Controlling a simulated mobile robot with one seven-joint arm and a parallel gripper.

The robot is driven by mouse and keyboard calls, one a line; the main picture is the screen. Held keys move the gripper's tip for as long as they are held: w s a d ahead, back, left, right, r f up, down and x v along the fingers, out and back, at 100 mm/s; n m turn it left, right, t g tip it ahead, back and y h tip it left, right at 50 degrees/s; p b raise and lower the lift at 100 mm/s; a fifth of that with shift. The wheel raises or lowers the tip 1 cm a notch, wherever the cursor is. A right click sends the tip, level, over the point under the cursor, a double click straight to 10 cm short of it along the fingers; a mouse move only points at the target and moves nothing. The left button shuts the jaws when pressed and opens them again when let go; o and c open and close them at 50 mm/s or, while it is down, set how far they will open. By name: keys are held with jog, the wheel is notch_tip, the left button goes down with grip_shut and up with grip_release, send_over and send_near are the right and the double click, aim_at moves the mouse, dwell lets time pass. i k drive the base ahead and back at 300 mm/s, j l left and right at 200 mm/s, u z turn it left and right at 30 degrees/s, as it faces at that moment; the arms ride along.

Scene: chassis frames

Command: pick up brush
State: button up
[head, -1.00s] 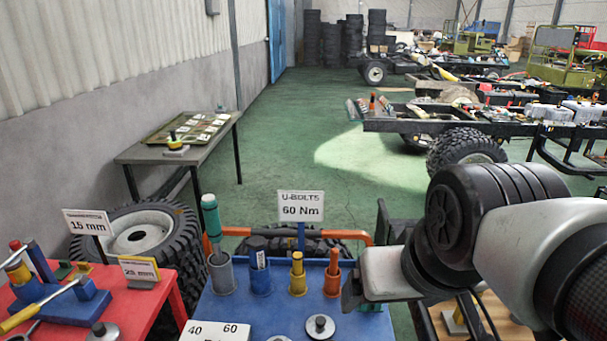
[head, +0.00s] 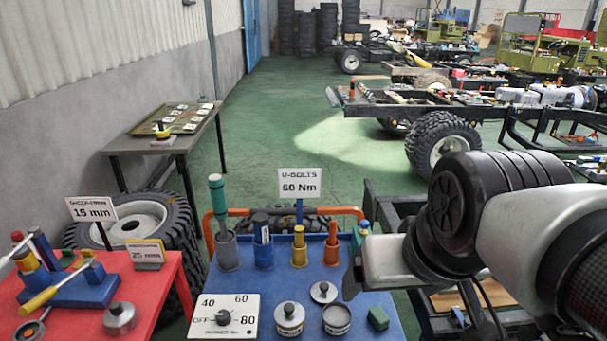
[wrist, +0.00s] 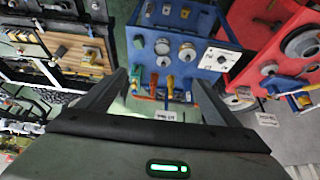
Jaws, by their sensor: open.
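I cannot make out a brush for certain. A teal-handled tool (head: 216,194) stands upright in a grey cup (head: 228,253) at the back left of the blue worktop (head: 270,287); its lower end is hidden. Beside it stand a blue cup (head: 263,252) with a dark-topped item, a yellow cup (head: 299,256) and an orange-brown cup (head: 331,254). My gripper (head: 354,280) is at the right side of the blue worktop, partly hidden by my wrist. In the wrist view my gripper (wrist: 159,78) has its two fingers wide apart with nothing between them; the cups show beyond the fingertips.
A dial box (head: 224,318), round tins (head: 289,317) and a green block (head: 378,318) occupy the front of the blue worktop. A "60 Nm" sign (head: 299,183) rises behind the cups. A red table (head: 165,300) with tools stands left. Green floor (head: 290,120) is open beyond.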

aim_at(333, 229)
jog(key=z, duration=1.85)
jog(key=u, duration=1.85)
jog(key=i, duration=0.4)
